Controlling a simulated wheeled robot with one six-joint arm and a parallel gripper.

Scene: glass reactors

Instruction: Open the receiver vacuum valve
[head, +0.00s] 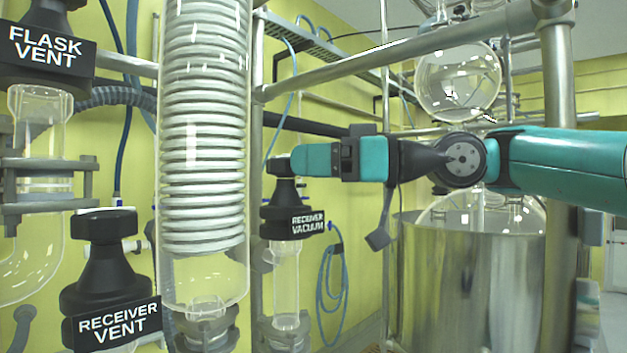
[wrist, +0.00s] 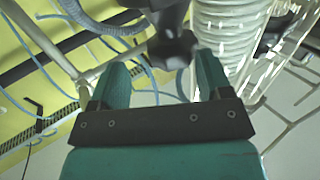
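The receiver vacuum valve is a black knob on a collar (head: 284,200) with a "RECEIVER VACUUM" label, above a clear glass tube, right of the coil condenser in the head view. My gripper (head: 282,165) comes in from the right, level with the top of this knob, and its fingers overlap the knob top there. In the wrist view my gripper (wrist: 161,65) has its two teal fingers apart. A black lobed knob (wrist: 172,50) shows between the fingertips, closer to the right finger, with a visible gap to the left finger. Contact with the right finger cannot be told.
The glass coil condenser (head: 204,130) stands just left of the valve. The receiver vent valve (head: 108,285) and flask vent valve (head: 45,50) are further left. A metal rail (head: 400,52) crosses above my arm. A steel vessel (head: 480,285) stands below it at right.

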